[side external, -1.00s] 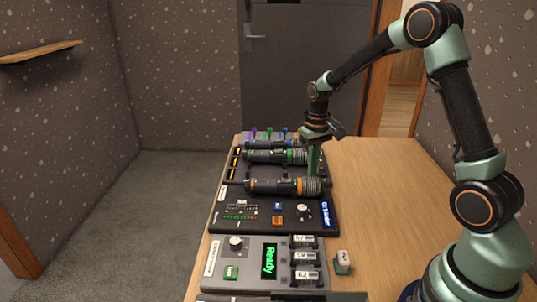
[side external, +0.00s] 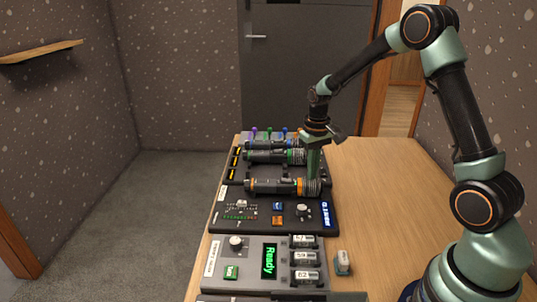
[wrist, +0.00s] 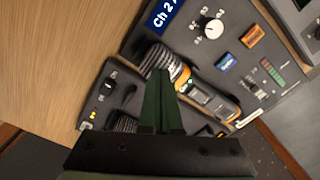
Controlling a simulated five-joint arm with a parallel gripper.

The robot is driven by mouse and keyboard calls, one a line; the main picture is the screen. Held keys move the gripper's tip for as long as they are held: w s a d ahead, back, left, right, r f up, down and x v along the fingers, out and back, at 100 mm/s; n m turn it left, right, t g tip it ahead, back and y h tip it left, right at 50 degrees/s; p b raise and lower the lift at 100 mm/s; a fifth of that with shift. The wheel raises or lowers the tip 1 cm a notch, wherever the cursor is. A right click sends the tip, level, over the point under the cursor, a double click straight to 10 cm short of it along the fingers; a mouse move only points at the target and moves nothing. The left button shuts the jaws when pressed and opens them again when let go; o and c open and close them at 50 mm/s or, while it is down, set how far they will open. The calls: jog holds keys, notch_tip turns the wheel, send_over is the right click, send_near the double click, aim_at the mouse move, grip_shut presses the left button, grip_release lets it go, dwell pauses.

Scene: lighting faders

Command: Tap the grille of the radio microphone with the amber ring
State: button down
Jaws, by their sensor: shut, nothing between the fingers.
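The radio microphone with the amber ring (side external: 272,187) lies on its side on the dark panel, its grille end to the right. In the wrist view, its amber ring (wrist: 183,78) and ribbed dark grille (wrist: 155,56) show just beyond my fingertips. My gripper (side external: 313,179) is shut and empty, pointing down over the grille in the side view and hiding part of it. In the wrist view my green fingers (wrist: 161,74) end at the grille beside the amber ring. I cannot tell whether they touch.
A green-ringed microphone (side external: 268,156) lies parallel behind it, with another beyond. In front are a knob (side external: 302,210), small buttons and a "Ready" display panel (side external: 269,261).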

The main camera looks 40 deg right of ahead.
jog(key=shift+f, duration=0.25)
jog(key=shift+r, duration=3.5)
jog(key=s+a+r+n+t, duration=0.3)
jog(key=s+a+r+t, duration=0.2)
jog(key=s+a+r, duration=0.5)
jog(key=shift+s+a+r+t, duration=0.35)
jog(key=shift+s+a, duration=0.65)
jog(key=shift+s, duration=1.1)
